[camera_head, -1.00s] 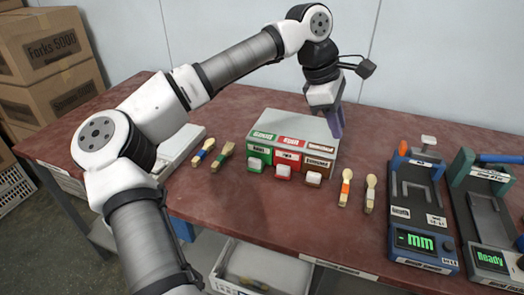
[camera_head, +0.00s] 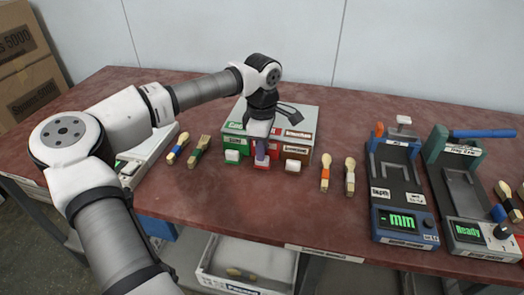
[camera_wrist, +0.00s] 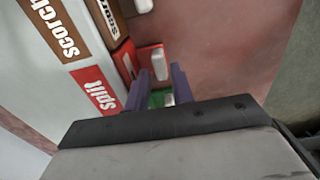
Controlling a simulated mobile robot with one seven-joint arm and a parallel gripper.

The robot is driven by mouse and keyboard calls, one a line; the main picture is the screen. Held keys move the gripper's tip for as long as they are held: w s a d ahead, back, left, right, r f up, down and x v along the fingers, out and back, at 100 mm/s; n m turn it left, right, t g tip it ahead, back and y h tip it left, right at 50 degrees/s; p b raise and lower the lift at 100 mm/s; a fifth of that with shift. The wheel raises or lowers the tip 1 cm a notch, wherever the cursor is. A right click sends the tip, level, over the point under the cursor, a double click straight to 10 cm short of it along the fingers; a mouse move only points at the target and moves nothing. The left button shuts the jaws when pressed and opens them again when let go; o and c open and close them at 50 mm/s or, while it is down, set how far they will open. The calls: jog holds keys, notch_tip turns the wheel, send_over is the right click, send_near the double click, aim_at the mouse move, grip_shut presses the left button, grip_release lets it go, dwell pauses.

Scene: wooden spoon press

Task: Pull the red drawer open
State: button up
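The cabinet (camera_head: 300,112) stands on the table with green, red and brown drawers side by side. The red drawer (camera_head: 273,150) is the middle one, partly hidden behind my gripper (camera_head: 261,158). In the wrist view the red drawer front (camera_wrist: 147,52) and its pale handle (camera_wrist: 159,66) show near the fingertips. My gripper (camera_wrist: 161,72) has its two purple fingers apart, one on either side of the handle as seen there. I cannot tell whether they touch it. The drawer looks closed or nearly so.
The green drawer (camera_head: 236,143) and brown drawer (camera_head: 297,152) flank the red one, with pale handles. Wooden spoons (camera_head: 325,174) lie to the right and brushes or spoons (camera_head: 199,151) to the left. Two devices (camera_head: 404,195) stand at right. The table front is clear.

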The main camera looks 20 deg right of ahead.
jog(key=shift+f, duration=1)
grip_shut()
